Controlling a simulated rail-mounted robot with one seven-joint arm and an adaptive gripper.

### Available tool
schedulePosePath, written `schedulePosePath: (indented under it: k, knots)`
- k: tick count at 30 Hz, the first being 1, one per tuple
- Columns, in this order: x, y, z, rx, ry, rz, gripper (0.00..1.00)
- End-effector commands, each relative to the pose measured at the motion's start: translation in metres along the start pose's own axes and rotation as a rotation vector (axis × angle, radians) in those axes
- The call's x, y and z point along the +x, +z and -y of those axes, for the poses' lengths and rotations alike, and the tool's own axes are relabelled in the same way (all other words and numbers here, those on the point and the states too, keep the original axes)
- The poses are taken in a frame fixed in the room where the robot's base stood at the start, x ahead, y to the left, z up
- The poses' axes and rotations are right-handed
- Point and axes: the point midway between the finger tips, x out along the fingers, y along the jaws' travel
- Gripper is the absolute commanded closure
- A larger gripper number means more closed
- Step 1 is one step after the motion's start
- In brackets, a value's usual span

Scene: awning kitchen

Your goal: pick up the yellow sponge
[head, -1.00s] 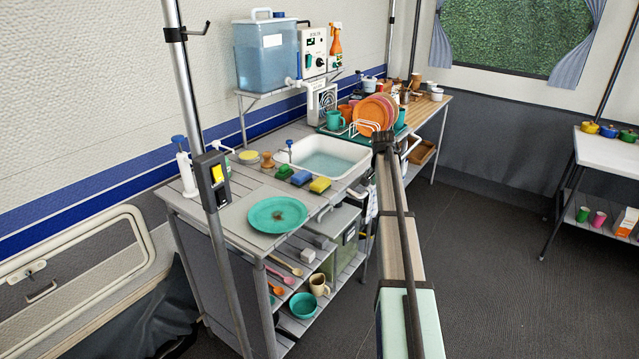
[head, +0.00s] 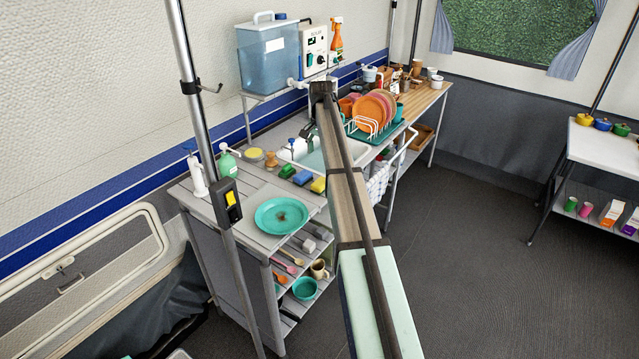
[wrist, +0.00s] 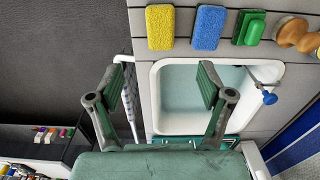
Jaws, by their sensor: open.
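The yellow sponge (wrist: 160,27) lies on the slatted counter beside the sink, at the top of the wrist view. In the head view the yellow sponge (head: 318,185) is at the counter's right edge, near my arm. My gripper (wrist: 158,80) is open and empty. Its fingers are spread over the sink and its left edge, apart from the sponge, which lies beyond the fingertips in the wrist view. A blue sponge (wrist: 209,28) lies right of the yellow one.
A green scrubber (wrist: 249,27) and a wooden brush (wrist: 294,34) continue the row. The sink (wrist: 180,118) has a blue-tipped tap (wrist: 268,96) at its side. A teal plate (head: 281,215) lies on the counter. A dish rack (head: 375,128) with plates stands beyond the sink.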

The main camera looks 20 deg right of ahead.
Motion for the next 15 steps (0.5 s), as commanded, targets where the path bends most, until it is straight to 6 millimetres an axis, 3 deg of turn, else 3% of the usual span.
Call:
schedulePosePath:
  k: [9,15]
  knots:
    - [0.059,0.001,-0.001,0.001,0.001,0.001,0.21]
    - [0.08,0.0,0.0,0.001,0.0,-0.001,0.21]
